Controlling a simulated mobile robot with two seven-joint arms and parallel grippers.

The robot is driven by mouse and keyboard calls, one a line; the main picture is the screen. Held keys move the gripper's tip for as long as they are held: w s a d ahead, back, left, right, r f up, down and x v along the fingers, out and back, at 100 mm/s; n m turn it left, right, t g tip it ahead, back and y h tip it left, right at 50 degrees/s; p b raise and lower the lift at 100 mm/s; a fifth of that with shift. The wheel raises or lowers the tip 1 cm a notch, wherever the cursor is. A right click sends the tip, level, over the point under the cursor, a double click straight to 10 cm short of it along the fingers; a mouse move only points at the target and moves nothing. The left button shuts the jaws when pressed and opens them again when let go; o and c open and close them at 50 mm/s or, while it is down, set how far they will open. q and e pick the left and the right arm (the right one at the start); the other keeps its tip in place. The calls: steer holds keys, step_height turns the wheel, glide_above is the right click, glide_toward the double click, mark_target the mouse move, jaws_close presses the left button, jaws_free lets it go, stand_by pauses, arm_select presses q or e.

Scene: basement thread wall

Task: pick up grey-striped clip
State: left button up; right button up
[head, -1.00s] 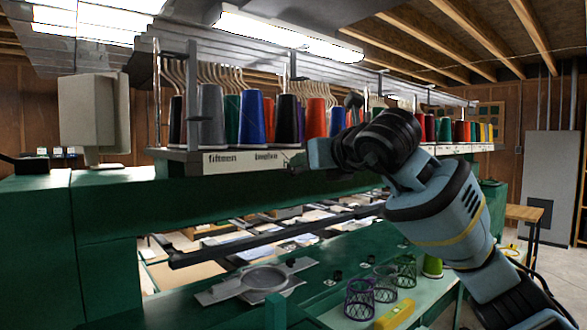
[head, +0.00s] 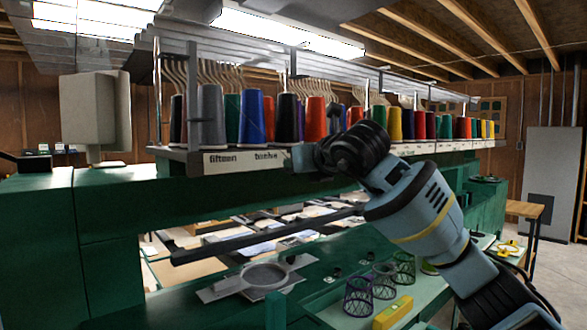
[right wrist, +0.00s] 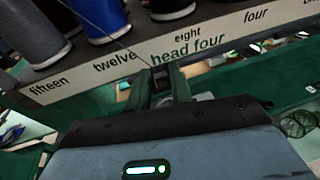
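A small dark grey piece (right wrist: 160,74), which may be the grey-striped clip, sits at the lower edge of the white label strip, below the words "head four" in the right wrist view. Its stripes are too small to make out. My right gripper (right wrist: 161,86) has its two green-looking fingers apart, one on each side of this piece. Whether they touch it I cannot tell. In the head view my right gripper (head: 301,158) is at the label strip, right of "twelve", and the clip cannot be made out there. My left gripper is not in view.
A row of thread cones, such as a blue one (head: 251,119), stands on the shelf just above the label strip (head: 232,160). Below are a grey round frame (head: 264,275), mesh cups (head: 358,296) and a yellow level (head: 392,312). A dark rail (head: 265,237) runs under the green beam.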

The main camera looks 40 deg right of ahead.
jaws_close()
steer(key=shift+r, duration=0.15)
steer(key=s+a+r, duration=0.2)
steer(key=s+a, duration=0.1)
steer(key=s, duration=0.4)
steer(key=s+a+r+b, duration=0.1)
steer(key=s+a+r, duration=0.1)
steer(key=s+a, duration=0.2)
steer(key=v, duration=0.3)
steer(key=shift+s+d+b, duration=0.2)
steer(key=shift+s+b, duration=0.1)
